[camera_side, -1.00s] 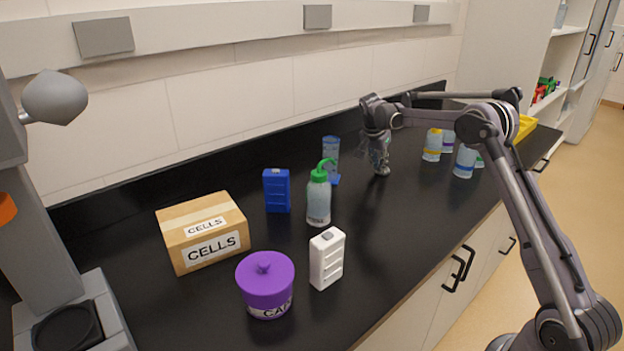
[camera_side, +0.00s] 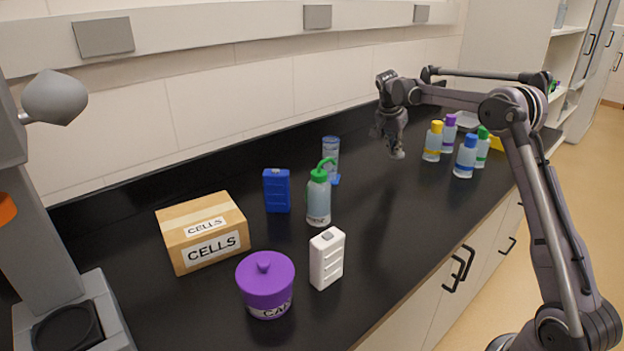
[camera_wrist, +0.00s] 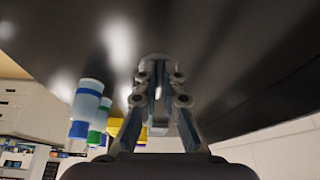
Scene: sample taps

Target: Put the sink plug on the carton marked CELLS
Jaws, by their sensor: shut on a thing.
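The CELLS carton (camera_side: 204,236) is a brown box with white labels on its top and front, at the left of the black bench in the side view. My gripper (camera_side: 393,141) is raised above the bench at the back right, far from the carton. In the wrist view my gripper (camera_wrist: 158,80) is shut on a small grey round piece, the sink plug (camera_wrist: 157,60), held between the fingertips. In the side view the plug (camera_side: 397,154) shows as a small grey bit below the fingers, clear of the bench.
Several capped bottles (camera_side: 465,157) stand right of my gripper.

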